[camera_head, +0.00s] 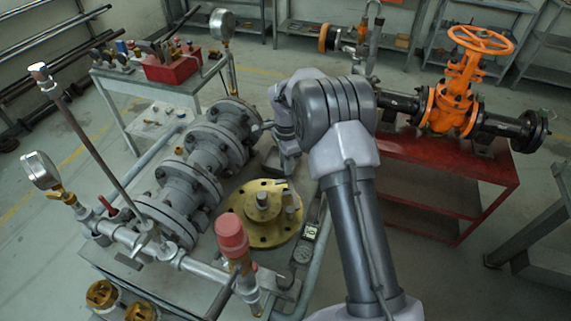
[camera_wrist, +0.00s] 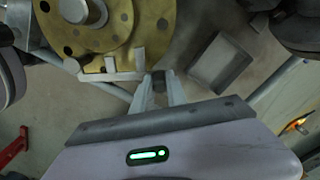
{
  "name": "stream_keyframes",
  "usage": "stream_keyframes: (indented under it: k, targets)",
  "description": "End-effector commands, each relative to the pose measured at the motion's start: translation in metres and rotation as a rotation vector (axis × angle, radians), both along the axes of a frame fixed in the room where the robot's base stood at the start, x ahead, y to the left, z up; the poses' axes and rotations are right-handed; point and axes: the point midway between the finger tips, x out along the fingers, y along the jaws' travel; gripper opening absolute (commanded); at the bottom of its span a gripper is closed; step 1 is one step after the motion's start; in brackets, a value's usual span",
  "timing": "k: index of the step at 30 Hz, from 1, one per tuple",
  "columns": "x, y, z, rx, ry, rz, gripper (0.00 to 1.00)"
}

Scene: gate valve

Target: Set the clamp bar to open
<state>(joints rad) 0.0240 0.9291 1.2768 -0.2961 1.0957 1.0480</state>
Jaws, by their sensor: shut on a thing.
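The clamp bar (camera_wrist: 112,76) is a light grey bar lying along the edge of a round brass flange (camera_wrist: 125,25) in the wrist view. A short upright post (camera_wrist: 138,60) stands near its right end. My gripper (camera_wrist: 160,88) is at that end, its two fingers closed around a small dark piece (camera_wrist: 159,79) that seems to belong to the bar. In the head view the brass flange (camera_head: 240,208) lies flat on the bench, with a central stud (camera_head: 262,201). My arm and wrist hide much of the grip there.
Grey flanged valve bodies (camera_head: 205,150) stand left of the brass flange. A red-capped fitting (camera_head: 232,235) and pipework with a pressure gauge (camera_head: 40,170) are in front. An orange gate valve (camera_head: 455,95) stands on a red bench at right. An open grey tray (camera_wrist: 222,62) shows in the wrist view.

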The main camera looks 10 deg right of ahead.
Motion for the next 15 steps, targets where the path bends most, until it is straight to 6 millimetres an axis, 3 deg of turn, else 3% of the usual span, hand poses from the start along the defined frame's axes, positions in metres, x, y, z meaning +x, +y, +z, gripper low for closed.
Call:
stream_keyframes:
  k: [2,3,6,15]
  targets:
    - [0.0004,-0.0001,0.0006,-0.001,-0.001,0.001,0.00]
    - [0.0004,0.0000,0.0006,-0.001,-0.001,0.001,0.20]
    - [0.0004,0.0000,0.0005,-0.001,-0.001,0.001,0.39]
    - [0.0002,0.0000,0.0011,0.000,-0.001,0.001,0.40]
